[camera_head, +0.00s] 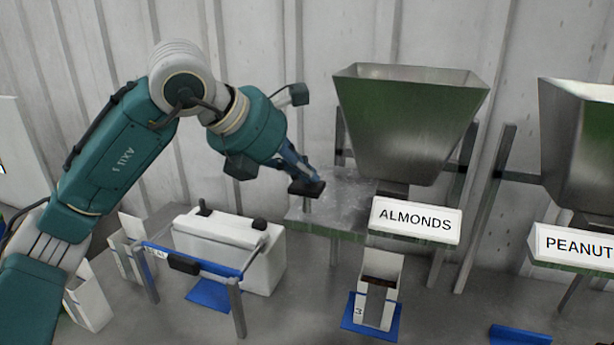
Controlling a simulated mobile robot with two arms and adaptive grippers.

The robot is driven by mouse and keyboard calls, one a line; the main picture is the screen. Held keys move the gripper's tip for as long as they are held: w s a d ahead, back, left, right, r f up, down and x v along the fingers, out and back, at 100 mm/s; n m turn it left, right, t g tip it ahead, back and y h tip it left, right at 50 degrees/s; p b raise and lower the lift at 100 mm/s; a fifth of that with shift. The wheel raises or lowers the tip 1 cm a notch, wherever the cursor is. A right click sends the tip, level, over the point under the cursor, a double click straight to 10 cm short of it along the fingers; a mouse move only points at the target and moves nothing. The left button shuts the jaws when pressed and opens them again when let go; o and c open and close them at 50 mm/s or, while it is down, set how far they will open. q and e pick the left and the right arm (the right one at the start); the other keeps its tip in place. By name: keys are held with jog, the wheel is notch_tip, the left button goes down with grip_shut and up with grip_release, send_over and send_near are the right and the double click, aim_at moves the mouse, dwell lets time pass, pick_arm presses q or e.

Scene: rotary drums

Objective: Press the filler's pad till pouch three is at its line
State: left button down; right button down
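Pouch three (366,313), a white open-topped pouch marked 3, stands upright on a blue mat below the almonds filler. Some brown content shows near its top, but I cannot make out its level against the line. The filler's metal hopper (408,130) is above, with a white ALMONDS sign (415,222). A small dark pad (307,188) sits over a short post on the metal shelf left of the sign. My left gripper (309,179) points down at the pad, its fingers close together, seemingly touching it; exact contact is unclear. My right gripper is out of view.
A second hopper (580,145) with a PEANUT sign stands at the right. A white box (225,235) and a blue-railed frame (195,258) stand below my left arm. More white pouches (88,298) are at the left. A blue mat (518,335) lies bare at bottom right.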

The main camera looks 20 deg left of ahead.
aim_at(305, 187)
pick_arm(q)
jog(key=shift+r+p, duration=0.45)
jog(key=shift+r, duration=0.4)
jog(key=shift+r, duration=0.1)
notch_tip(305, 187, up, 5)
jog(key=p, duration=0.3)
jog(key=shift+p, duration=0.4)
